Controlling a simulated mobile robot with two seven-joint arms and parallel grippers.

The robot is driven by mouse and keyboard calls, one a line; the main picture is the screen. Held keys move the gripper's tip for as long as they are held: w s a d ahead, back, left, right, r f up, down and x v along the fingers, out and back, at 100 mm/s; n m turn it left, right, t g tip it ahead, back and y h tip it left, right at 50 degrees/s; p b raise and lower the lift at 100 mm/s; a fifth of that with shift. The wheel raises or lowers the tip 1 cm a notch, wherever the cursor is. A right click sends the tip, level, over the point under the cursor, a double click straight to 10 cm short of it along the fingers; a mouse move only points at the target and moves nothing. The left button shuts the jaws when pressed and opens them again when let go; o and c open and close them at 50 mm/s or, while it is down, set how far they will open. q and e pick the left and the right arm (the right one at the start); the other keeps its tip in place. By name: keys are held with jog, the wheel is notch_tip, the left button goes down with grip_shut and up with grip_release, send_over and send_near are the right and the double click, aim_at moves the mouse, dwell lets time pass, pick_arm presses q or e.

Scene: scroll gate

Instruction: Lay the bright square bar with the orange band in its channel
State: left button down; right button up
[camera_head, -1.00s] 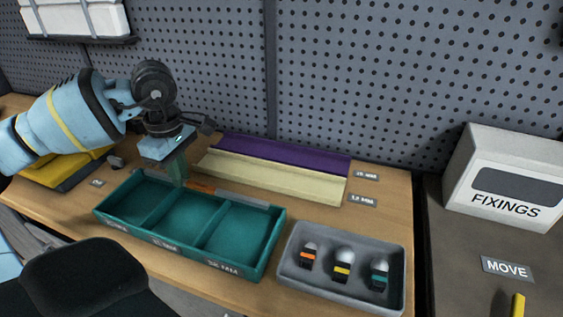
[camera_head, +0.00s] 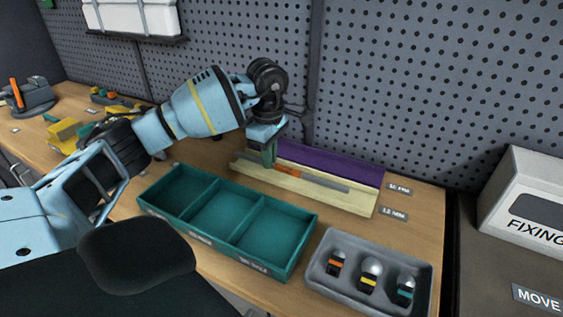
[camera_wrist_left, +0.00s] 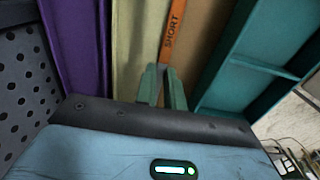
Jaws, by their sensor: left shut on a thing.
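The bright bar with its orange band (camera_head: 285,170) shows in the head view as a thin grey strip (camera_head: 325,184) running to the right from my left gripper. My left gripper (camera_head: 268,164) is shut on the bar near its left end. The bar appears over the cream channel (camera_head: 350,203), roughly along its length; I cannot tell whether it touches. A purple channel (camera_head: 335,163) lies behind the cream one. In the left wrist view the orange band (camera_wrist_left: 174,30), marked SHORT, extends beyond the fingers (camera_wrist_left: 162,88), along the edge between cream channel and wood.
A teal three-compartment tray (camera_head: 228,220) stands in front of the channels. A grey tray (camera_head: 368,270) with three banded pieces is at its right. Small labels (camera_head: 393,214) lie by the channels' right ends. A pegboard (camera_head: 420,90) closes the back.

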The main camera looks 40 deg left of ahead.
aim_at(282, 174)
pick_arm(q)
jog(key=shift+w+d+f, duration=0.1)
jog(key=shift+w+d, duration=0.15)
jog(key=shift+w, duration=0.4)
jog(key=shift+w+d, duration=0.2)
jog(key=shift+w, duration=0.45)
jog(key=shift+w, duration=0.15)
jog(key=shift+w+d, duration=0.15)
jog(key=shift+w, duration=0.1)
jog(key=shift+f, duration=1.75)
jog(key=shift+f, duration=0.1)
jog(key=c, duration=1.5)
grip_release()
notch_tip(282, 174, up, 12)
